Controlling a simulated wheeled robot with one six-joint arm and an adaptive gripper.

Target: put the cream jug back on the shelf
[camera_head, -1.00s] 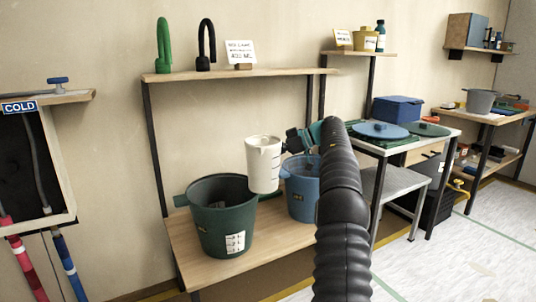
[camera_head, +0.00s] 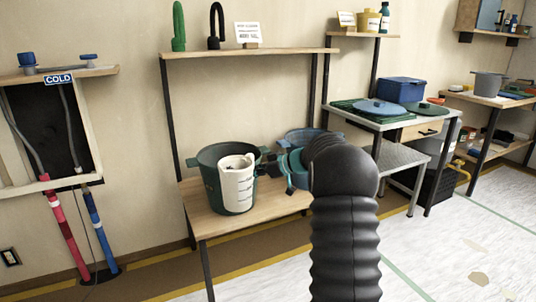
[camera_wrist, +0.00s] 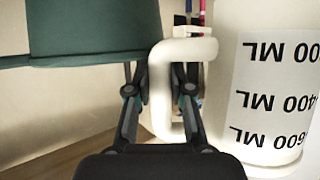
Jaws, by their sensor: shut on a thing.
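The cream jug (camera_head: 237,188) is upright, with dark measuring marks on its side. In the head view it overlaps the front of the dark green bucket (camera_head: 207,172). My gripper (camera_head: 268,165) is at the jug's right side. In the wrist view the fingers (camera_wrist: 160,85) are closed around the jug's handle (camera_wrist: 185,50), and the jug's body (camera_wrist: 225,80) with inverted ML labels fills the right side. The upper wooden shelf (camera_head: 270,51) is above and behind the jug. My arm hides part of the blue bucket (camera_head: 303,137).
The upper shelf holds a green hooked item (camera_head: 178,28), a black hooked item (camera_head: 216,28) and a sign (camera_head: 248,34); its right part looks clear. The buckets stand on the lower wooden board (camera_head: 218,228). A table with blue lids (camera_head: 380,107) is to the right.

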